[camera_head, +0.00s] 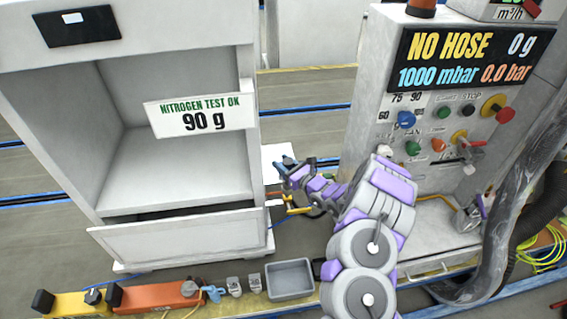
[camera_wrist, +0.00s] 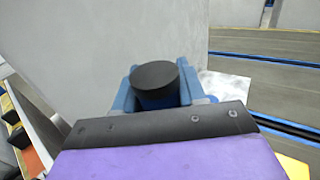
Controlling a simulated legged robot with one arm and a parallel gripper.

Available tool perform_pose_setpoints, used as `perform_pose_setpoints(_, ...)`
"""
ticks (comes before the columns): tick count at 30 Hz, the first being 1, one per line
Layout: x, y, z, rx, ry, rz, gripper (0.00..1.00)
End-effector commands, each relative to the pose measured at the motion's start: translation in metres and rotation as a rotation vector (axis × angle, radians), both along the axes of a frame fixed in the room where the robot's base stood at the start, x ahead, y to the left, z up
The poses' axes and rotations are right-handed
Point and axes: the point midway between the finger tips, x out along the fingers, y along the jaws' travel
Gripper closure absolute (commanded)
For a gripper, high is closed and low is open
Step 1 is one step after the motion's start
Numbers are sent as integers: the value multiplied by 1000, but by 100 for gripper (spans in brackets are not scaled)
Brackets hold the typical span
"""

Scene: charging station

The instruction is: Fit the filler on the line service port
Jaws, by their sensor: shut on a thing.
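My gripper (camera_head: 284,166) is beside the right side of the open white cabinet (camera_head: 75,147). In the wrist view its blue fingers (camera_wrist: 157,92) are shut on a dark, round-topped piece (camera_wrist: 155,76). I cannot tell whether this piece is the filler, and its lower part is hidden. A yellow fitting (camera_head: 291,203) with a thin line sits by the cabinet's lower right edge, just below my gripper. It may be the line service port, but it is too small to be sure. The charging machine (camera_head: 369,105) at the right shows "NO HOSE", 0 g, 1000 mbar and 0.0 bar.
A sign (camera_head: 203,116) on the cabinet reads "NITROGEN TEST OK 90 g". In front lie a grey tray (camera_head: 290,280), an orange tool (camera_head: 150,297) and small grey fittings. A thick grey hose (camera_head: 512,190) hangs at the machine's right. A cabinet wall (camera_wrist: 70,50) is close in the wrist view.

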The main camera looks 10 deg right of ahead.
Motion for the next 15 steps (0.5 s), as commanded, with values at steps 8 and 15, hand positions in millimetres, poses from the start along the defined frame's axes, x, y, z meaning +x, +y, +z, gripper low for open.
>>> perform_pose_setpoints(8, 0, 0, 0, 0, 0, 0, 37)
perform_pose_setpoints(15, 0, 0, -1, 0, 0, 0, 30)
